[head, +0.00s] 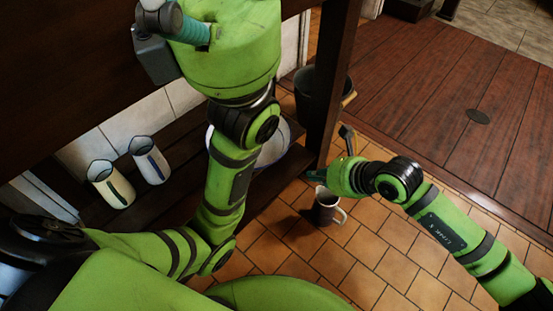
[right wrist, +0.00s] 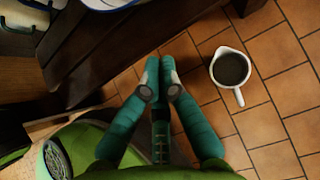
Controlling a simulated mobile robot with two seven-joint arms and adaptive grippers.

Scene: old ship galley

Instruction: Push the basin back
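The basin (head: 279,140) is white with a blue rim. It sits on a low dark wooden shelf, largely hidden behind my left arm in the head view. Its edge also shows at the top of the right wrist view (right wrist: 105,4). My right gripper (head: 316,173) is low, in front of the shelf and to the right of the basin, apart from it. In the right wrist view its teal fingers (right wrist: 159,64) lie together, with nothing seen between them. My left gripper (head: 180,24) is raised at the top left, and its fingertips are not clear.
A mug of dark liquid (head: 327,207) stands on the tiles close to my right gripper. Two white jugs (head: 110,185) (head: 150,160) stand on the shelf at left. A dark post (head: 332,75) and a dark bucket (head: 310,92) are beyond the basin. Tiles at lower right are clear.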

